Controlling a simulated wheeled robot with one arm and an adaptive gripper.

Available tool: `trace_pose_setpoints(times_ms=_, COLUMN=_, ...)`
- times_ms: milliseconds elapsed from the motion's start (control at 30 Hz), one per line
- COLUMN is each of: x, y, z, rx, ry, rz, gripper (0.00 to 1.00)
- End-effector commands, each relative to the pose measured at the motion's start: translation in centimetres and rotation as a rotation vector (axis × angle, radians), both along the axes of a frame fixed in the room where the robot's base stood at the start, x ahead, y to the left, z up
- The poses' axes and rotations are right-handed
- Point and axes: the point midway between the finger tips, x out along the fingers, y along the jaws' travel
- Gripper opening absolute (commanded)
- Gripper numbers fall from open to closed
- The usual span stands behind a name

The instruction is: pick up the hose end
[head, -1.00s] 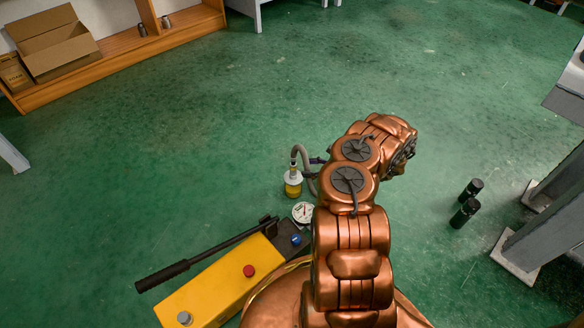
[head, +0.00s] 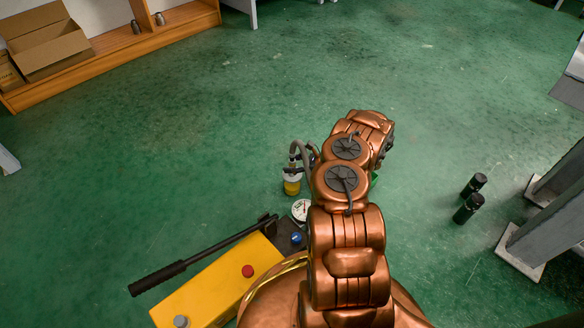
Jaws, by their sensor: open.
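The rest of the hose passes behind my copper-coloured arm. The yellow hand pump (head: 215,285) lies on the floor at the lower left, with a long black lever and a round white gauge (head: 301,210).
A wooden shelf (head: 110,50) with an open cardboard box (head: 47,42) is at the upper left. The floor beyond my arm is clear.

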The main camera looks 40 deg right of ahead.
Motion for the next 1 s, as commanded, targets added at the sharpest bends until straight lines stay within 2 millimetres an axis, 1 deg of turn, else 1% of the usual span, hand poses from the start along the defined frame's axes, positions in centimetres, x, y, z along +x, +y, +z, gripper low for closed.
trace_pose_setpoints(times_ms=133, x=0.03, y=0.11, z=0.05, rx=0.000, ry=0.000, rz=0.001, gripper=0.58)
trace_pose_setpoints(times_ms=167, x=0.03, y=0.10, z=0.05, rx=0.000, ry=0.000, rz=0.001, gripper=0.56)
trace_pose_setpoints(times_ms=700, x=0.00, y=0.06, z=0.03, rx=-0.001, ry=0.001, rz=0.001, gripper=0.00)
trace_pose_setpoints(times_ms=1000, x=0.00, y=0.06, z=0.04, rx=-0.001, ry=0.001, rz=0.001, gripper=0.00)
